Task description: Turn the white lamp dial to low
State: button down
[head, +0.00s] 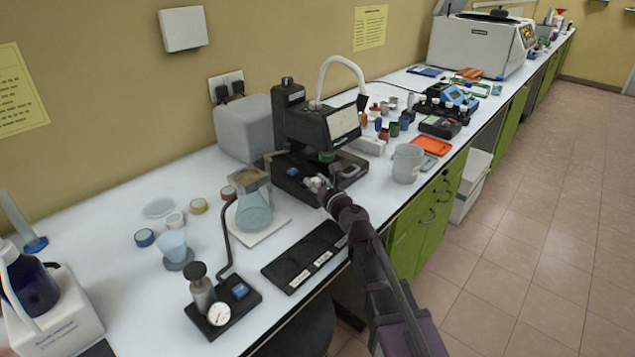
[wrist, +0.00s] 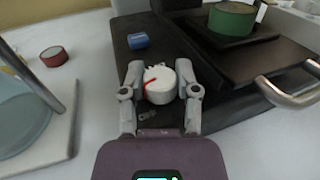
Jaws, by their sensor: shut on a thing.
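The white dial (wrist: 159,86) shows in the wrist view on the dark base of the black instrument (head: 310,140). Small marks stand on the base behind the dial, too small to read. My gripper (wrist: 160,92) is shut on the dial, with one finger on its left side and one on its right. In the head view my gripper (head: 322,188) is at the front of the instrument and largely hides the dial.
A blue knob (wrist: 138,40) sits behind the dial. A green round piece (wrist: 232,20) rests on a dark stage to the right, with a metal handle (wrist: 290,84) in front. A glass flask (head: 254,212) stands on a white plate to the left. A black tray (head: 300,262) lies in front.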

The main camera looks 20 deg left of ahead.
jog(key=shift+s+a, duration=0.1)
jog(key=shift+s, duration=0.05)
jog(key=c, duration=0.6)
grip_release()
jog(key=v, duration=1.2)
